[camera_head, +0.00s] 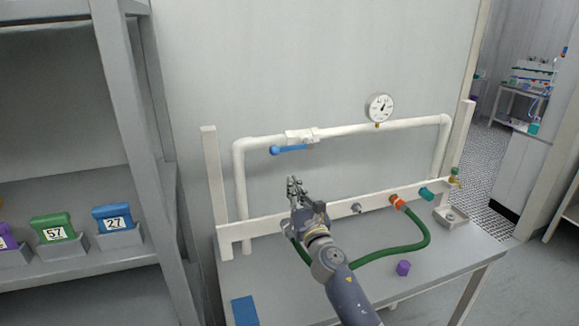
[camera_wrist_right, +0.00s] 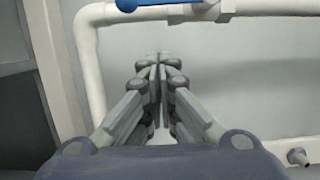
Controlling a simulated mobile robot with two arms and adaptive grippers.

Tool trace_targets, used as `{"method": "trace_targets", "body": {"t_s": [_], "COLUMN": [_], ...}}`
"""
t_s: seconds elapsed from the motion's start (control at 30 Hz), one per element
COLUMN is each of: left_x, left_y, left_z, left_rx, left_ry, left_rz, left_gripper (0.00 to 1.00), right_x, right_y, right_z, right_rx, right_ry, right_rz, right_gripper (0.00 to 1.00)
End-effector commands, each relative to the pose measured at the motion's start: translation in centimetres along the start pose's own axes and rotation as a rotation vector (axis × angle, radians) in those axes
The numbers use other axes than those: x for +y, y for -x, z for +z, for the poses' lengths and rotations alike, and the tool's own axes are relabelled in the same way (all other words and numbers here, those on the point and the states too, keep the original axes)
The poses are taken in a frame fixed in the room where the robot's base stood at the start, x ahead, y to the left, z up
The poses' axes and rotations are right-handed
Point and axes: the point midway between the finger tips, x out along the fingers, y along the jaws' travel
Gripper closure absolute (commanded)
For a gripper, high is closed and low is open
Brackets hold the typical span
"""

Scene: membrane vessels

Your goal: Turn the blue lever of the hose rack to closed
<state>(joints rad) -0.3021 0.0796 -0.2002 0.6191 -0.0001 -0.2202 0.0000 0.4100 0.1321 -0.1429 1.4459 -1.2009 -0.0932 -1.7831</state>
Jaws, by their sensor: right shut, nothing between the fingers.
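The blue lever (camera_head: 291,149) sits on a white valve body (camera_head: 301,135) in the upper white pipe of the hose rack. It lies roughly along the pipe, its rounded end pointing left. My right gripper (camera_head: 294,181) is below the lever, apart from it, in front of the wall between the pipe and the lower rail. In the right wrist view the fingers (camera_wrist_right: 158,58) are shut and empty, and the blue lever (camera_wrist_right: 150,4) shows at the top edge, cut off by the frame. My left gripper is not in view.
A green hose (camera_head: 425,240) loops over the bench (camera_head: 450,264) from the lower rail (camera_head: 340,208). A purple piece (camera_head: 403,268) and a blue block (camera_head: 244,310) lie on the bench. A gauge (camera_head: 379,107) tops the pipe. Shelves with numbered blocks (camera_head: 53,227) stand left.

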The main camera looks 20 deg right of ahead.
Motion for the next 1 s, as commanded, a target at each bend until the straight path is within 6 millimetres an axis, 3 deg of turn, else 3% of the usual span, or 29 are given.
{"method": "trace_targets", "body": {"t_s": [0.2,0.3,0.5,1.0], "left_x": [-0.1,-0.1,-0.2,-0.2], "left_y": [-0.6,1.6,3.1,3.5], "left_z": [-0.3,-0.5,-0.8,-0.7], "left_rx": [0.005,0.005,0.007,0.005], "left_ry": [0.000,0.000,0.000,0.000], "left_rz": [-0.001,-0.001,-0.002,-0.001], "left_gripper": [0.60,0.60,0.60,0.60], "right_x": [0.1,0.0,0.0,0.0], "right_y": [-4.0,-4.1,-4.5,-4.6], "right_z": [-0.1,1.9,3.4,3.8], "right_rx": [-0.001,0.001,0.001,0.001], "right_ry": [-0.005,-0.001,-0.002,-0.002], "right_rz": [0.000,0.001,0.001,0.000], "right_gripper": [1.00,1.00,1.00,1.00]}}
